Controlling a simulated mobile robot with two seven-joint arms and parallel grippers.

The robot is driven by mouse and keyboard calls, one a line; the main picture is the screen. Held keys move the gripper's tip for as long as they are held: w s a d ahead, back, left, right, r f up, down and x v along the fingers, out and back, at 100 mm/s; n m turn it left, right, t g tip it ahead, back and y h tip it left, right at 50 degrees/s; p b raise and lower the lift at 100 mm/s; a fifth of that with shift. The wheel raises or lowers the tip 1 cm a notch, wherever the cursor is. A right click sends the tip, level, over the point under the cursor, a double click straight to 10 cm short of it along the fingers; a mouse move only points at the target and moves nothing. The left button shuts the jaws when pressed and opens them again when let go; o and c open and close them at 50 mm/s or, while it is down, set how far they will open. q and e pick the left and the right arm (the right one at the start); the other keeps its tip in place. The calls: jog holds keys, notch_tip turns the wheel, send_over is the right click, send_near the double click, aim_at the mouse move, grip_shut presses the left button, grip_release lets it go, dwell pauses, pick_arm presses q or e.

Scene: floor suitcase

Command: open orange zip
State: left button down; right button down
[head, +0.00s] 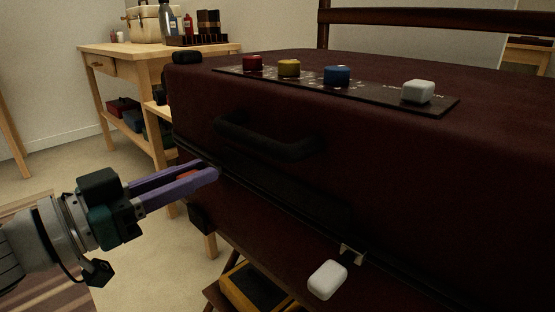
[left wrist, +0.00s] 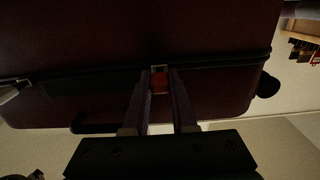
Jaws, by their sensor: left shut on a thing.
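The dark red suitcase (head: 400,170) fills the right of the head view, with a dark zip seam along its side. My left gripper (head: 216,174) reaches the seam from the left, its purple fingers shut on the orange zip pull (head: 187,174). The fingers hide much of the pull in the head view. In the left wrist view the orange pull (left wrist: 159,82) shows between the fingertips (left wrist: 160,90), against the seam of the suitcase (left wrist: 90,40). A white zip pull (head: 327,280) hangs from a metal slider (head: 352,254) farther right on the seam. My right gripper is not in view.
A black handle (head: 265,140) sticks out above the seam. A dark strip (head: 380,91) on top carries red, yellow, blue and white pieces. A wooden side table (head: 130,50) with several objects stands behind at the left. Open floor (head: 60,165) lies left of the suitcase.

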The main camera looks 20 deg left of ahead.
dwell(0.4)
pick_arm(q)
jog(key=b, duration=0.6)
send_near(174, 135)
jog(key=x, duration=0.5)
jog(key=shift+d+f, duration=0.15)
jog(key=shift+f, duration=0.2)
jog(key=shift+r, duration=0.1)
jog(key=c, duration=1.2)
grip_release()
jog(key=o, duration=0.5)
jog(key=shift+w+a+r, duration=0.1)
jog(key=shift+a+r, duration=0.05)
jog(key=shift+a, duration=0.15)
